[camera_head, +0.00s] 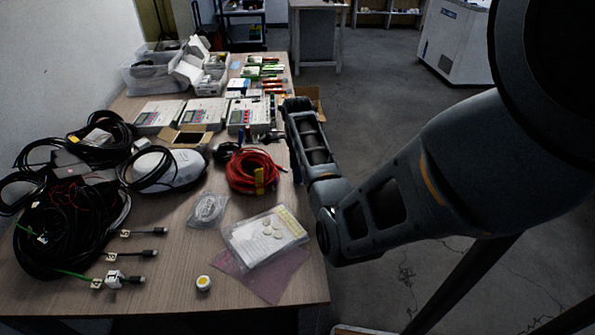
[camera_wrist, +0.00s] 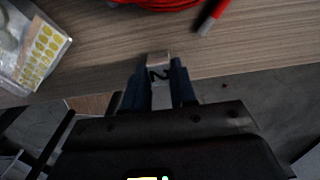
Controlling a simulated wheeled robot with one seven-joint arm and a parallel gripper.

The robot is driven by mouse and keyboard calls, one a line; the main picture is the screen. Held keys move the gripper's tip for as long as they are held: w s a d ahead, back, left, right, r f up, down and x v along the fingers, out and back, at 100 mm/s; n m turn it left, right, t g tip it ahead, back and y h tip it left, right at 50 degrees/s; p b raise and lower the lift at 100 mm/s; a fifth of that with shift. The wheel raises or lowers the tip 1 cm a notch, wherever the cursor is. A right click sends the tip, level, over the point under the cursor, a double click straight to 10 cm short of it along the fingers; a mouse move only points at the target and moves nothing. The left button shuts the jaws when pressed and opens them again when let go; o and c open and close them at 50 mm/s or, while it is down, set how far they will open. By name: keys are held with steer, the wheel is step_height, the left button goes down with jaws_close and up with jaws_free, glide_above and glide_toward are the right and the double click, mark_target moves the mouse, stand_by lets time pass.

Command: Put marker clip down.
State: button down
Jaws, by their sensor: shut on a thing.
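My gripper (camera_wrist: 159,80) has blue fingers shut on the marker clip (camera_wrist: 158,62), a small pale metallic piece with a dark "2" on it. In the wrist view the clip shows between the fingertips, over the wooden table (camera_wrist: 235,45) close to its edge. I cannot tell whether it touches the table. In the head view my arm largely hides the gripper and the clip is not clear. Small white number tags (camera_head: 111,256) sit by the black cable plugs at the table's front left.
A clear bag with yellow dots (camera_head: 265,237) lies at the front right. Black cables (camera_head: 70,225) crowd the left. Bare wood shows at the front middle.

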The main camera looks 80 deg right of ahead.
steer(key=shift+f, duration=0.15)
steer(key=c, duration=0.9)
jaws_free()
step_height(320, 180, up, 12)
steer(key=p, duration=0.2)
steer(key=shift+r, duration=0.2)
